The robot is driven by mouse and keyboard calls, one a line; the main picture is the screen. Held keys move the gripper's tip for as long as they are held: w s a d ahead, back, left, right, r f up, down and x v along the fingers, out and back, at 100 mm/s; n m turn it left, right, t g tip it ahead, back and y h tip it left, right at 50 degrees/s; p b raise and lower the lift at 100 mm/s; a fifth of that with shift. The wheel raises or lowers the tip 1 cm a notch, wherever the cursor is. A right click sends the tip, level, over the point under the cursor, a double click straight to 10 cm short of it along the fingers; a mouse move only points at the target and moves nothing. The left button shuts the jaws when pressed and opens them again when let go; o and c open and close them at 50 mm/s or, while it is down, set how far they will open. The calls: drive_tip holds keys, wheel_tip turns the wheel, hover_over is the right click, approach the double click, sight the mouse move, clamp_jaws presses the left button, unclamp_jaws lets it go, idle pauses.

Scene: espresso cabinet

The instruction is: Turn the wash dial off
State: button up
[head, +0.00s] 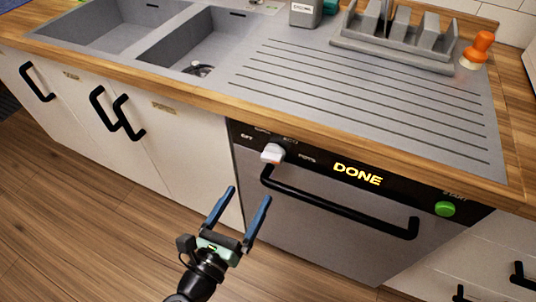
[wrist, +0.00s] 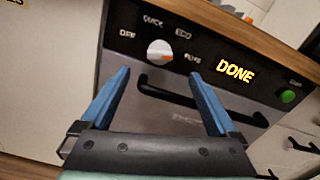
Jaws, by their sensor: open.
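The wash dial (head: 272,153) is a white knob with an orange mark on the dishwasher's black control panel. In the wrist view the dial (wrist: 160,50) has labels around it: OFF at left, QUICK and ECO above, another at right. I cannot tell for sure which label it points to. My gripper (head: 249,195) is open and empty, in front of and below the dial in the head view. In the wrist view the dial appears just beyond and between the blue fingertips (wrist: 160,74), not touched.
The lit DONE display (head: 357,174) and green START button (head: 445,209) are right of the dial. The black door handle (head: 340,208) juts out below the panel. The wooden counter edge (head: 210,97) overhangs above. White cupboards with black handles (head: 104,109) stand at left.

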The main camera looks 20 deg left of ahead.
sight(269, 159)
drive_tip(key=w, duration=1.1)
drive_tip(key=shift+w+d, duration=0.2)
drive_tip(key=shift+c, duration=0.3)
drive_tip(key=c, duration=1.3)
